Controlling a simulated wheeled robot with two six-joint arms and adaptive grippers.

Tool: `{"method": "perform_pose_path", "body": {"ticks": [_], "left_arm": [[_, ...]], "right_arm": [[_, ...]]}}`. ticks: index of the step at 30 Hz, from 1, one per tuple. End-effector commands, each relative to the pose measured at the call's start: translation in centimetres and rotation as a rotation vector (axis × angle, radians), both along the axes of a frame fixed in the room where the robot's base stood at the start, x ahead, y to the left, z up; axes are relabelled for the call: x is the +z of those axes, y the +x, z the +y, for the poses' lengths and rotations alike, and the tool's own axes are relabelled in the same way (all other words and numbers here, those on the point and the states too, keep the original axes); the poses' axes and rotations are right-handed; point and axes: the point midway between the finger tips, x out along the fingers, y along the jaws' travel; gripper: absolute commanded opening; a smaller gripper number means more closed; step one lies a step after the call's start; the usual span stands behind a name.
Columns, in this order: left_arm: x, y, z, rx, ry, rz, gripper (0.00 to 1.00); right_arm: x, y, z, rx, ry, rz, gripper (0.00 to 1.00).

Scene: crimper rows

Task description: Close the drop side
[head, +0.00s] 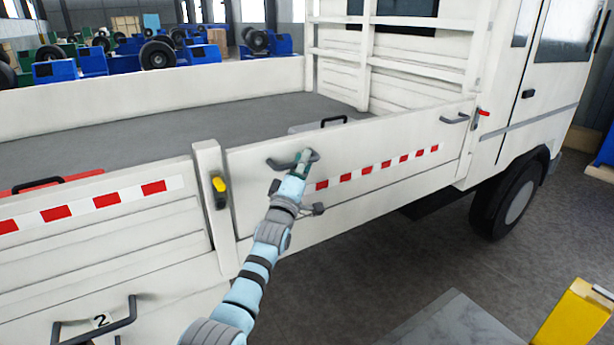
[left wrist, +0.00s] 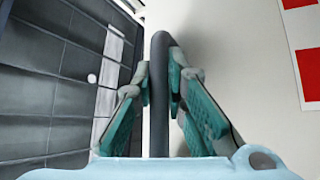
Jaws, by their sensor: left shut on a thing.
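The white drop side (head: 390,140) with a red-and-white strip stands about upright along the truck bed, between a post (head: 208,165) and the cab. I cannot tell whether it is fully flush. My left gripper (head: 303,160) is shut on the grey handle (head: 277,164) at the drop side's left end. In the left wrist view the handle bar (left wrist: 159,95) runs between the green-padded fingers, beside the white panel (left wrist: 225,50). A yellow latch (head: 219,190) is on the post. A red-tipped latch (head: 483,112) is at the cab end. My right gripper is not in view.
The grey truck bed (head: 180,130) holds a red case (head: 85,178) and a grey case (head: 310,127). A yellow post (head: 575,318) stands at the lower right.

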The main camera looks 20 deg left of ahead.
Motion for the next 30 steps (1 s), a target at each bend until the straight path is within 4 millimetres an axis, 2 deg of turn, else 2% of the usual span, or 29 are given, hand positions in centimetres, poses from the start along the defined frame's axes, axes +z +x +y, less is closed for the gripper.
{"method": "perform_pose_path", "body": {"ticks": [6,20,21,24,30], "left_arm": [[0.66,0.73,0.84,-0.002,-0.043,0.028,0.00],[0.74,0.84,1.13,0.000,-0.052,0.035,0.00],[0.75,0.84,1.15,0.000,-0.052,0.035,0.18],[0.67,0.83,1.17,0.001,-0.051,0.036,0.33],[0.49,0.82,1.22,0.001,-0.051,0.040,0.33]], "right_arm": [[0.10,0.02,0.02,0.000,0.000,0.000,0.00],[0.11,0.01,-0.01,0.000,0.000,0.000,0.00],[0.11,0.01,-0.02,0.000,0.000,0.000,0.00],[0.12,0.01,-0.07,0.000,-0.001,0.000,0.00],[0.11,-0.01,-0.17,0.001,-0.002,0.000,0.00]]}}
